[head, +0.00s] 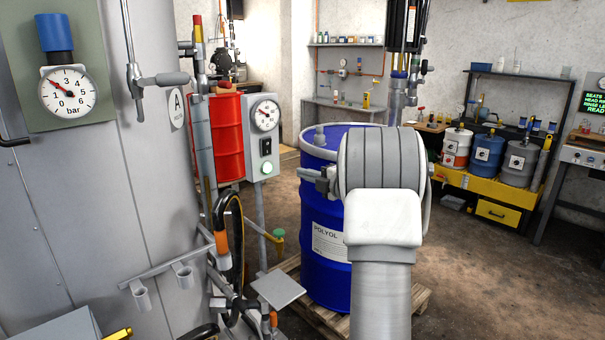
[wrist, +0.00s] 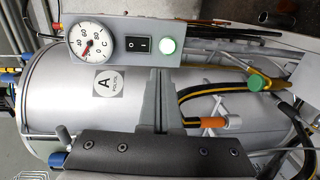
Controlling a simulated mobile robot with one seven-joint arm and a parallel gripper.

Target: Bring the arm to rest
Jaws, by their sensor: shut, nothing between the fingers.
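My arm (head: 380,255) rises in the middle of the head view, with its pale wrist part in front of a blue drum (head: 322,218). My gripper (head: 306,174) points left and shows small beside the drum's upper part; whether it touches the drum cannot be told. In the wrist view my gripper (wrist: 158,72) has its two grey fingers together, with nothing between them. The fingers point towards a control box (wrist: 150,44) with a dial, a switch and a lit green button. Part of the drum is hidden behind my arm.
A large grey tank (head: 110,190) with a gauge stands at the left. The control box (head: 263,140) on a post and a red drum (head: 227,135) stand beside it. The blue drum rests on a wooden pallet (head: 330,318). Open floor (head: 500,290) lies at the right.

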